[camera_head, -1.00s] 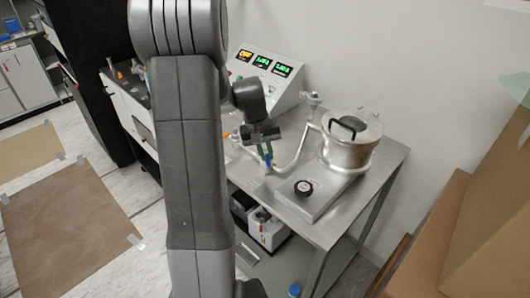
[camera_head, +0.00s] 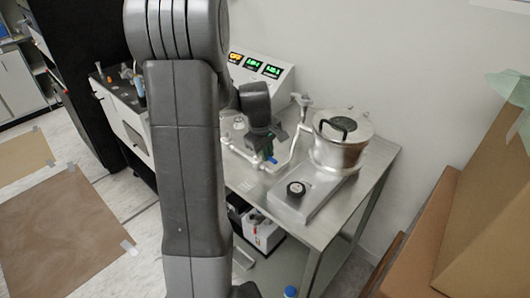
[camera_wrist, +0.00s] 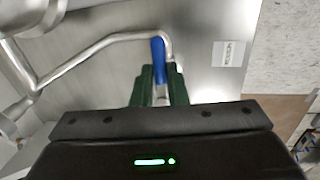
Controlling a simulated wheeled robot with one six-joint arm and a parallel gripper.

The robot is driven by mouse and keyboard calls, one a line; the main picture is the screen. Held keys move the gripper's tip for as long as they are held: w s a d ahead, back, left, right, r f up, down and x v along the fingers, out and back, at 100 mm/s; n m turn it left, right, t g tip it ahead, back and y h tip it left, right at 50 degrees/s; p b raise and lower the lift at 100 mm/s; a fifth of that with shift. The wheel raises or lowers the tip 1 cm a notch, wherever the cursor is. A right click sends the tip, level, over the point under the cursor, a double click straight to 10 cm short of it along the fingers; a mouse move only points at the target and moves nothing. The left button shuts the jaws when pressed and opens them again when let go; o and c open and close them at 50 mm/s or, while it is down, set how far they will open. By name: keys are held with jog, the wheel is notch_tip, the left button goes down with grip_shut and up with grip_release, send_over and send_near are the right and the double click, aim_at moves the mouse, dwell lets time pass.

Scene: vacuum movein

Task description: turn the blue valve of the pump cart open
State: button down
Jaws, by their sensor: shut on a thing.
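The blue valve handle (camera_wrist: 158,60) shows in the wrist view between the two green fingers of my gripper (camera_wrist: 158,85). The fingers are shut on it near its lower end, and its top stands clear of them beside a bent steel pipe (camera_wrist: 95,50). In the head view the blue handle (camera_head: 272,160) is a small patch just below my gripper (camera_head: 266,152), next to the pipe on the steel pump cart (camera_head: 345,215). My arm hides the left part of the cart top.
A lidded steel vessel (camera_head: 340,145) and a black knob (camera_head: 296,189) on a metal block stand right of the valve. A display console (camera_head: 262,72) is behind. Cardboard boxes (camera_head: 480,200) stand at the right. A blue-capped bottle (camera_head: 290,292) is low down.

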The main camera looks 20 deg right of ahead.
jog(key=shift+d, duration=0.1)
dwell(0.3)
jog(key=shift+w, duration=0.1)
jog(key=c, duration=1.4)
grip_release()
jog(key=shift+c, duration=0.2)
notch_tip(320, 180, up, 14)
jog(key=s+a+b, duration=0.1)
jog(key=a, duration=0.1)
jog(key=shift+a+f, duration=0.2)
jog(key=shift+a, duration=0.05)
jog(key=shift+s, duration=0.1)
jog(key=f, duration=0.4)
jog(key=d+f, duration=0.1)
jog(key=f, duration=0.4)
jog(key=w+d+f+p, duration=0.1)
jog(key=f, duration=0.3)
jog(key=shift+d+f, duration=0.25)
jog(key=shift+f, duration=0.05)
